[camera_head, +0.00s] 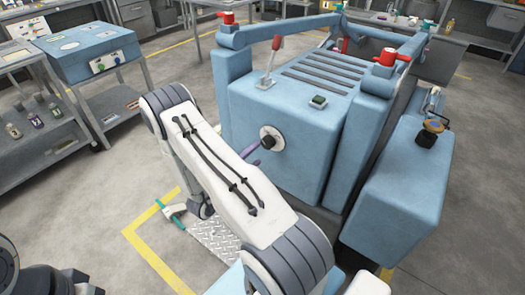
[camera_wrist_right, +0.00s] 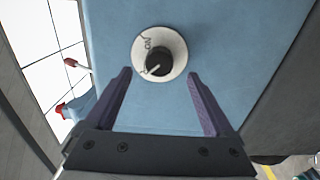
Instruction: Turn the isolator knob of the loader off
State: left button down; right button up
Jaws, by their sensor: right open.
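The isolator knob (camera_wrist_right: 159,62) is black and sits on a round white plate (camera_wrist_right: 140,50) on the loader's light blue body. In the head view the plate (camera_head: 275,132) is on the loader's (camera_head: 310,150) front face, with the knob (camera_head: 268,142) partly visible. My right gripper (camera_wrist_right: 158,76) is open and empty, its purple fingers on either side of the knob and apart from it. In the head view a purple finger (camera_head: 252,150) shows beside the plate. My left gripper is not visible.
The loader carries a red-handled lever (camera_head: 273,55), a green button (camera_head: 318,101) and red caps (camera_head: 387,56) on top. A blue control box (camera_head: 90,50) on a stand and a shelf with small bottles (camera_head: 35,115) are at the left. Floor between is open.

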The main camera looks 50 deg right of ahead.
jog(key=shift+s+a, duration=0.2)
jog(key=shift+a, duration=1.65)
jog(key=shift+w, duration=0.1)
